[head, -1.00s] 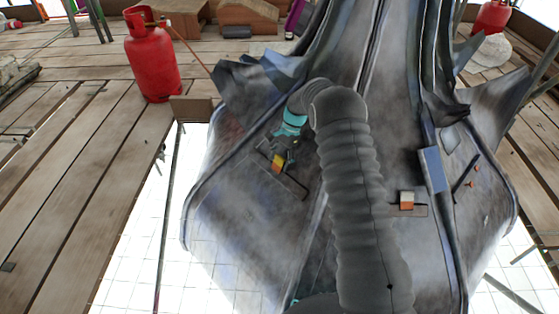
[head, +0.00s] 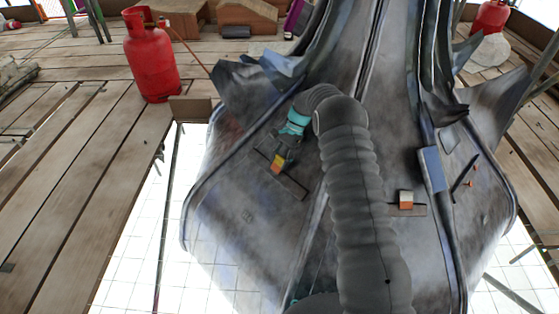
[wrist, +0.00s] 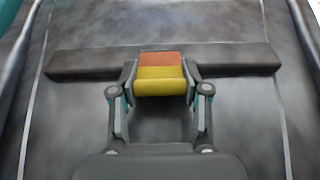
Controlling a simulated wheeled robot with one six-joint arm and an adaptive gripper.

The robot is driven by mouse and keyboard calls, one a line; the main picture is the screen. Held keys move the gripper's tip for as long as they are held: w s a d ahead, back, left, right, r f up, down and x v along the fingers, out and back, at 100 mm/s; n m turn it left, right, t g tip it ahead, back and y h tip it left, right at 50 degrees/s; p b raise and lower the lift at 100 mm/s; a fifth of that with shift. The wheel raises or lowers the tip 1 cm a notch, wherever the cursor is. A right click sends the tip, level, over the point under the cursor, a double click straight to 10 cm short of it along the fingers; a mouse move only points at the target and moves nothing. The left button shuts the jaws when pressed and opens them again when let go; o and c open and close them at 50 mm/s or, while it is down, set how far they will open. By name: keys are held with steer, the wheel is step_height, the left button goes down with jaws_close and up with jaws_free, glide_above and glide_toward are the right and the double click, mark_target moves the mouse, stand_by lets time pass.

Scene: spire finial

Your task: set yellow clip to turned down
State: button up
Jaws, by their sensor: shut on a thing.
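The yellow clip (wrist: 160,80) has an orange strip along its upper part in the wrist view. It sits at the middle of a dark flat bar on the grey metal spire panel. My gripper (wrist: 160,92) has one finger on each side of the clip, shut on it. In the head view the yellow clip (head: 277,162) shows at the tip of my gripper (head: 281,156), on the left panel of the spire. Part of the clip's sides is hidden by the fingers.
A second clip (head: 406,198), orange and pale, sits on the right panel. A blue block (head: 432,169) stands on the ridge near it. A red gas cylinder (head: 151,57) stands on the wooden planks (head: 70,140) at left. Jagged metal leaves rise behind my arm.

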steer(key=o, duration=1.1)
steer(key=shift+o, duration=0.2)
steer(key=shift+r, duration=0.1)
steer(key=v, duration=1.2)
steer(key=shift+w, duration=0.1)
